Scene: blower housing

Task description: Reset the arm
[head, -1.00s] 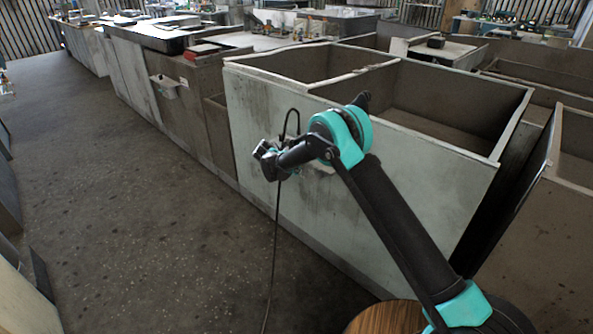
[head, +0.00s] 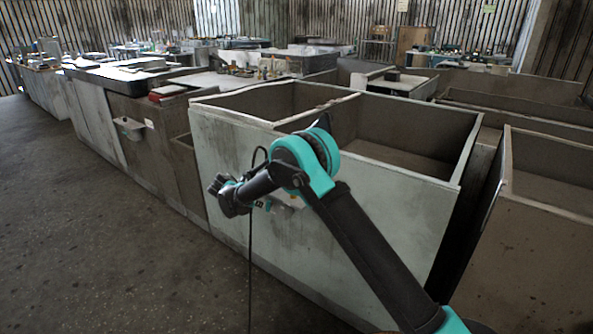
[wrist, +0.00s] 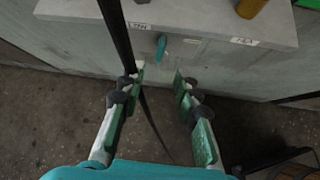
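My arm, black and teal, reaches in from the lower right in the head view and bends at a teal joint in front of a large grey-white open bin (head: 225,160). My gripper (head: 220,188) is at its far end, small and dark, in front of the bin's side panel. In the wrist view, my gripper (wrist: 160,75) has its two green-and-white fingers spread apart with nothing held between them. A thin black cable (head: 250,270) hangs down beside the arm.
The wrist view shows a pale ledge (wrist: 210,18) with labels, a teal handle (wrist: 161,46) below it and a yellow-brown cylinder (wrist: 250,7) on top. A row of cabinets (head: 100,115) runs back left. A brown bin (head: 550,230) stands right. The floor (head: 80,240) at left is clear.

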